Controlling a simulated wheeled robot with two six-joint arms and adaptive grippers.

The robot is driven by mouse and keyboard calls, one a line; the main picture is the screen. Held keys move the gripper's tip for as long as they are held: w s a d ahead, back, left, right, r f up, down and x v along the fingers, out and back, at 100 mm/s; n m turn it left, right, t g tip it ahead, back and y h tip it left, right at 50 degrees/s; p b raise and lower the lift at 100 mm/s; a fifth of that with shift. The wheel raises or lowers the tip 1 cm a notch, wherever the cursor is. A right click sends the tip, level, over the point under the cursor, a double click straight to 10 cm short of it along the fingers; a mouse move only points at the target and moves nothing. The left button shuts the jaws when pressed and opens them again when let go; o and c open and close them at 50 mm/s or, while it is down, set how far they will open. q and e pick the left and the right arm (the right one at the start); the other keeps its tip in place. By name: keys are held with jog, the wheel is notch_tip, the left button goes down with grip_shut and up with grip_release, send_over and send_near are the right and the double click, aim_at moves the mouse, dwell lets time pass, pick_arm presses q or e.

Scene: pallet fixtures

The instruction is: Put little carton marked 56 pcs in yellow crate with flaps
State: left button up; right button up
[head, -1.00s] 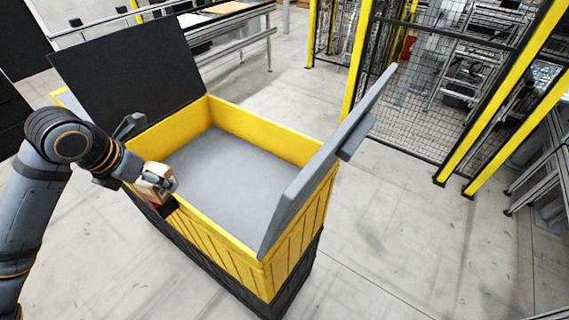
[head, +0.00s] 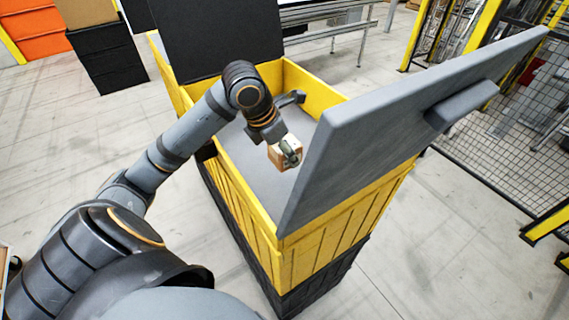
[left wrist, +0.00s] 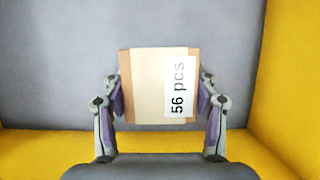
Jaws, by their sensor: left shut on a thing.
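The little carton (left wrist: 145,88) is brown with a tan tape band and a white label reading "56 pcs" in the left wrist view. My left gripper (left wrist: 160,100) is shut on it, one finger on each side. In the head view my left gripper (head: 290,153) holds the carton (head: 281,154) over the inside of the yellow crate (head: 236,192), between its walls. The crate's grey floor (head: 240,150) is bare where it shows. I cannot tell the exact gap between carton and floor. My right gripper is not in view.
A grey flap (head: 380,115) stands up and leans outward at the crate's near right side. A dark flap (head: 210,40) stands at the far end. Black boxes (head: 108,62) and orange bins (head: 38,35) stand at the back left. Mesh fencing (head: 500,140) is at the right.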

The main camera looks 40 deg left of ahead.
aim_at(288, 178)
pick_arm(q)
jog(key=f, duration=0.3)
jog(key=shift+s, duration=0.2)
jog(key=shift+f, duration=2.35)
jog(key=shift+w, duration=0.1)
jog(key=shift+f, duration=0.15)
jog(key=o, duration=1.3)
jog(key=shift+c, duration=0.2)
